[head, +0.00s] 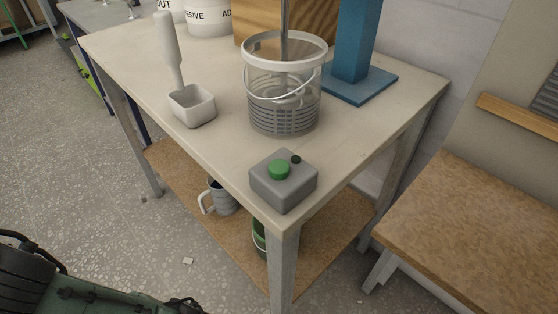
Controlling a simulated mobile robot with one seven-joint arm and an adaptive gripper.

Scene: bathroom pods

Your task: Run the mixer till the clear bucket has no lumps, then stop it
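The clear bucket (270,108) stands upright on the worktable, with a white rim and a thin handle. Grey material with horizontal bands fills its lower part; I cannot tell whether there are lumps in it. The mixer's grey shaft (285,20) comes down into the bucket beside a blue stand (352,45). A grey control box (283,190) sits at the table's near corner with a large green button (279,169) and a small dark green lamp or button (296,159). One still picture does not show whether the shaft turns. My gripper is not in view.
The worktable (120,50) also holds a white scoop (194,106) and white labelled buckets (208,16). A mug (222,197) and a green container (259,238) are on its lower shelf. A wooden bench (480,220) stands at right. Floor at left is mostly clear.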

